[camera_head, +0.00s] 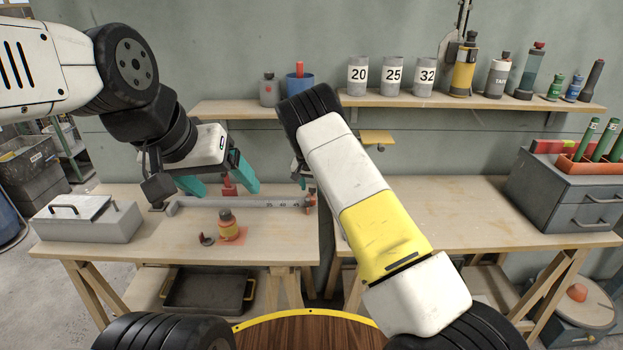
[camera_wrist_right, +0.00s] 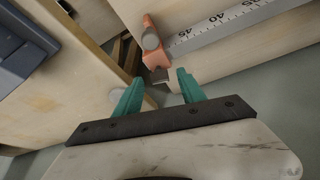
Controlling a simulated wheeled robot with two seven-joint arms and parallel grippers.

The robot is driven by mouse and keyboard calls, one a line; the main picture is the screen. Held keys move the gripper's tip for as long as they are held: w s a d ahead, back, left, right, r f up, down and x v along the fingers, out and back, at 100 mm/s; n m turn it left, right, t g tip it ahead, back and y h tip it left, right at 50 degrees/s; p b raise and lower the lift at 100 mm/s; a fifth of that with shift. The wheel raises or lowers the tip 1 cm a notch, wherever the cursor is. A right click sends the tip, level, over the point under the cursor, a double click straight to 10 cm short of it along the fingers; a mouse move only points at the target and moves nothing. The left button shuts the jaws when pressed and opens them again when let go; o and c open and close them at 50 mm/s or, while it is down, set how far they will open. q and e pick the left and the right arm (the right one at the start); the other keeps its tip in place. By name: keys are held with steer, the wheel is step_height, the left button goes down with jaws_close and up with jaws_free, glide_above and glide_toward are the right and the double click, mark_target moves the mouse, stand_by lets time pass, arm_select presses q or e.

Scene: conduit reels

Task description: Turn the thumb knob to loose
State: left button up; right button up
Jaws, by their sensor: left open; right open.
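The grey measuring rail (camera_head: 255,203) lies along the back of the left table; its scale shows in the right wrist view (camera_wrist_right: 235,22). At its right end sits an orange stop (camera_wrist_right: 153,58) with a grey round thumb knob (camera_wrist_right: 150,41); in the head view the stop (camera_head: 311,198) is small. My right gripper (camera_wrist_right: 158,76) is open and empty, its teal fingertips just short of the stop and apart from the knob. In the head view my right arm mostly hides it. My left gripper (camera_head: 222,186) is open above the rail, near a red piece (camera_head: 228,188).
A grey case (camera_head: 88,222) is at left. A gap separates the two tables. The right table (camera_head: 455,205) is largely clear, with a drawer box (camera_head: 565,190) at its right.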

jaws_close()
steer(key=shift+d+n+y, duration=0.2)
steer(key=shift+n+y, duration=0.3)
steer(key=shift+n, duration=0.5)
steer(key=shift+a+n, duration=0.15)
steer(key=shift+n, duration=0.35)
jaws_free()
steer(key=v, duration=0.7)
steer(key=shift+s+r, duration=0.2)
steer(key=shift+r, duration=0.15)
